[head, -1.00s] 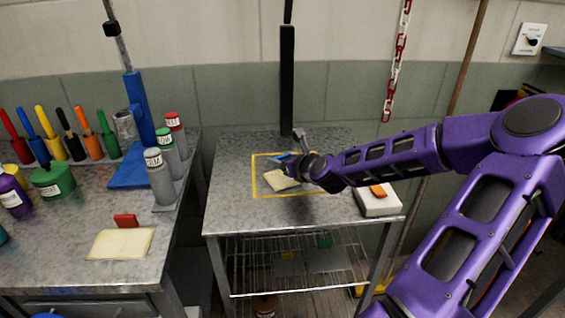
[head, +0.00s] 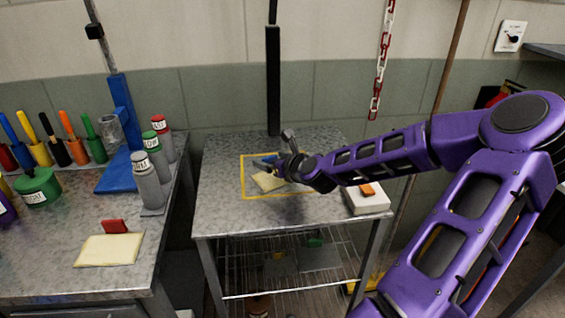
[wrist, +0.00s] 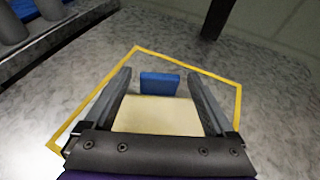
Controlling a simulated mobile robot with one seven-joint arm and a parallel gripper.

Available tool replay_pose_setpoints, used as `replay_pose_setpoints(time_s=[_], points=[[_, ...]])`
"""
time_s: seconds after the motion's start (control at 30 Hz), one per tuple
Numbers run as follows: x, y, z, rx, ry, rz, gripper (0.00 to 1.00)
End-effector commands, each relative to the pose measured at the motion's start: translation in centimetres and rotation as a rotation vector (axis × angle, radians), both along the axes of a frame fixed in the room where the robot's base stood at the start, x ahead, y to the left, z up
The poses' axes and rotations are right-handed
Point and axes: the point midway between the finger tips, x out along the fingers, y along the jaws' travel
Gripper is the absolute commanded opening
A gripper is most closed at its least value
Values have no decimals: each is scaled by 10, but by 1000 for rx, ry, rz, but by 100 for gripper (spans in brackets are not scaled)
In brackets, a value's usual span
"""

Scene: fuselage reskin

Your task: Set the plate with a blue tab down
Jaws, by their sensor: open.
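The plate with a blue tab is a pale yellow square plate (wrist: 155,116), also in the head view (head: 268,182). Its upright blue tab (wrist: 159,83) stands at its far edge. The plate lies on the metal table top inside a yellow outlined rectangle (wrist: 190,57), which also shows in the head view (head: 243,178). My gripper (wrist: 158,84) is open, with one finger on each side of the blue tab and a gap to both. In the head view my gripper (head: 280,163) is over the rectangle and partly hides the tab.
A white block with an orange tab (head: 367,200) sits at the table's right edge. The left bench (head: 60,245) holds another pale plate (head: 108,250) with a red tab, bottles (head: 148,185) and colored-handled tools. A wire shelf (head: 290,265) is below. The table's front left is clear.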

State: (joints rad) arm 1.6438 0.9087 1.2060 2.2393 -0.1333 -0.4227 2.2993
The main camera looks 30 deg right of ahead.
Motion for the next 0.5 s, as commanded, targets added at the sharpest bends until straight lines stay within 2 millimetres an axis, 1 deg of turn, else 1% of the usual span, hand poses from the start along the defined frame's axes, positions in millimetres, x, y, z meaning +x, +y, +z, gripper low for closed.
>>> replay_pose_setpoints(time_s=[0.3,0.5], points=[[-51,1,24,3,0,-4,90],[-81,4,36,3,0,-3,90]])
